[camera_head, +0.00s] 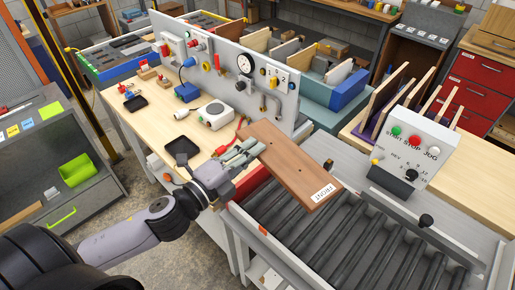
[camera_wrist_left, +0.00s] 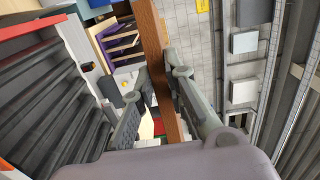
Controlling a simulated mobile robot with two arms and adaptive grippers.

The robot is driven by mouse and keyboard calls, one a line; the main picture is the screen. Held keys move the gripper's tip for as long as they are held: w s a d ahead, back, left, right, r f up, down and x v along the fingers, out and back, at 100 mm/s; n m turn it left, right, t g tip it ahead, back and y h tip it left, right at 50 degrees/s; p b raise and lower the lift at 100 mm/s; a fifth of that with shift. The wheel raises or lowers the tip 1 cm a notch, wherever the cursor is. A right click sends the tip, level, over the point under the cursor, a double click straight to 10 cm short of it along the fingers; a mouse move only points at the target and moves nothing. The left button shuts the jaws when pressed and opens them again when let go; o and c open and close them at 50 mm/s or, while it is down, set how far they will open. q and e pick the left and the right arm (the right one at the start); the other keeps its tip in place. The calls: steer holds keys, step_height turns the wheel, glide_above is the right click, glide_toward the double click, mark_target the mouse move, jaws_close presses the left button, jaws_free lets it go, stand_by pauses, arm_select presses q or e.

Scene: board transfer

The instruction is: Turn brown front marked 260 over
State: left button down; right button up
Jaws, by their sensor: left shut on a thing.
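The brown front (camera_head: 285,165) is a flat wooden board with a white label reading FRONT at its near right end. I cannot read a 260 on it. My left gripper (camera_head: 245,150) is shut on the board's left end and holds it tilted above the near-left edge of the roller conveyor. In the left wrist view the board (camera_wrist_left: 153,45) shows edge-on as a narrow brown strip between the two fingers of the left gripper (camera_wrist_left: 160,88). The part between the fingers is partly hidden. My right gripper is in neither view.
The roller conveyor (camera_head: 340,235) lies below and right of the board. A control box (camera_head: 415,145) with buttons stands behind it. The workbench (camera_head: 140,120) at the left holds a white device (camera_head: 214,114), a black tray (camera_head: 182,150) and a grey panel with a gauge.

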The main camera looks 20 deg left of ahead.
arm_select(q)
steer(key=n+p, duration=0.1)
steer(key=n, duration=1.1)
steer(key=s+r+n+p, duration=0.1)
steer(key=n, duration=1.1)
steer(key=r+n+p, duration=0.1)
steer(key=n+p, duration=0.1)
steer(key=n, duration=0.9)
steer(key=shift+s+a+r+n, duration=0.15)
steer(key=shift+a+n, duration=0.1)
steer(key=shift+n, duration=0.15)
